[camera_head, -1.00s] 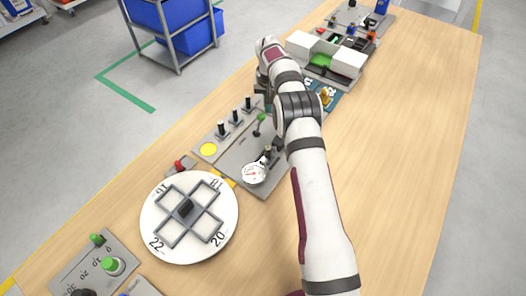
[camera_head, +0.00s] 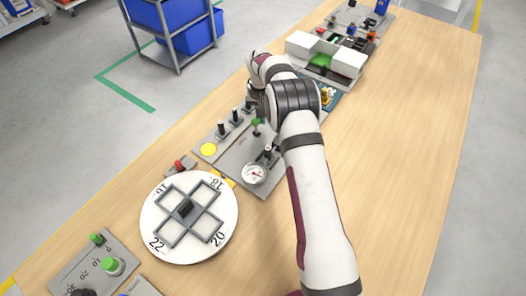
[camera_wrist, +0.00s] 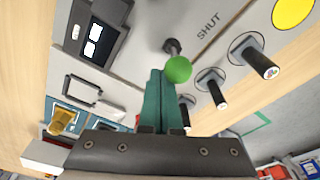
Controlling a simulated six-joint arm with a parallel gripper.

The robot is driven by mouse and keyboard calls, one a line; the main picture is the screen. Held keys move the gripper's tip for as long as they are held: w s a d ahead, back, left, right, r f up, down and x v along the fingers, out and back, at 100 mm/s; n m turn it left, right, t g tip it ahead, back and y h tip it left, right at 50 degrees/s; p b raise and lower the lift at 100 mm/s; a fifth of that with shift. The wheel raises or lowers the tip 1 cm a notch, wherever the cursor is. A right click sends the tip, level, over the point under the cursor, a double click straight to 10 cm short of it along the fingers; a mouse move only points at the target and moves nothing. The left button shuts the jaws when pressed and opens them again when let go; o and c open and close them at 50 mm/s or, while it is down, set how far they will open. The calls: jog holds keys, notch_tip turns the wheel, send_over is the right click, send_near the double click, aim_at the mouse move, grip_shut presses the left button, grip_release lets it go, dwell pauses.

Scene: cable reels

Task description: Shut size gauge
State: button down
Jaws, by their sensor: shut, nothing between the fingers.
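In the head view my arm hides most of the gripper. The dial is outside the wrist view.
A yellow disc (camera_head: 208,149) is at the panel's left corner. A round white plate with a grey cross frame (camera_head: 189,249) lies nearer, with a red-knobbed piece (camera_head: 179,165) by it. White boxes (camera_head: 347,63) stand farther along. The wooden table (camera_head: 410,120) right of my arm is clear.

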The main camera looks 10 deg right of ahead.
jog(key=shift+s+a, duration=0.4)
jog(key=shift+w, duration=0.1)
